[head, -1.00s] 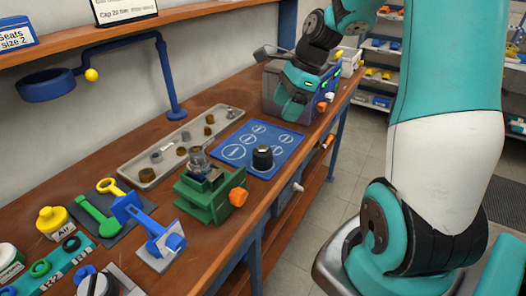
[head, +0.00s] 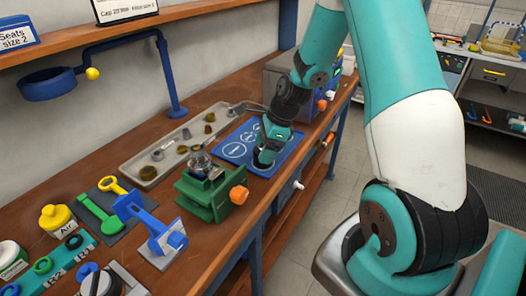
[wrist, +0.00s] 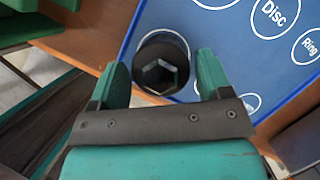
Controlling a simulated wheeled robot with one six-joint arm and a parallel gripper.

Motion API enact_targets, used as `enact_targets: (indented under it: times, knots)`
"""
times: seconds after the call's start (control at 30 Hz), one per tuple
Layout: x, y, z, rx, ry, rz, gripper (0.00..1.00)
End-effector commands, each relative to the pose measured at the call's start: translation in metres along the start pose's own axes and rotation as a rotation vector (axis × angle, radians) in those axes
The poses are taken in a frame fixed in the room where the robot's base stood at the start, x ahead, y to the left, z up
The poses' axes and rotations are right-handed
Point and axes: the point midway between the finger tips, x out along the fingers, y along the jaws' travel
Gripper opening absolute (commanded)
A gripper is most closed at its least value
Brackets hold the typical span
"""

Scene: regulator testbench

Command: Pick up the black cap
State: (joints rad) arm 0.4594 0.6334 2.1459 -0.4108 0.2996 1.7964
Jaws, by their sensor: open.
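The black cap (wrist: 162,65) stands on the blue mat (wrist: 232,40) near its edge, with a hexagonal recess in its top. In the wrist view it sits between and just beyond the two teal fingers of my gripper (wrist: 158,80). The fingers are spread apart, and no clear contact with the cap shows. In the head view my gripper (head: 265,160) is low over the blue mat (head: 236,146) and hides the cap.
A green vise (head: 212,190) with an orange knob stands just left of my gripper. A beige tray (head: 150,172) with small brass parts lies behind it. A grey bin (head: 285,85) stands further back. The bench's front edge is close on the right.

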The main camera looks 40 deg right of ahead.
Motion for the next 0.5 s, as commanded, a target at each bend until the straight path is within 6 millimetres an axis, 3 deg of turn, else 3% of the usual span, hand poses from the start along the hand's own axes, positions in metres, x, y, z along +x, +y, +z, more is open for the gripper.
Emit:
enact_targets:
  times: [0.2, 0.43, 0.5]
  knots:
    - [0.025, 0.0, 0.001, -0.001, 0.001, 0.002, 0.72]
    - [0.027, 0.0, 0.001, 0.0, 0.001, 0.0, 0.72]
    - [0.027, 0.0, 0.001, 0.0, 0.001, 0.0, 0.58]
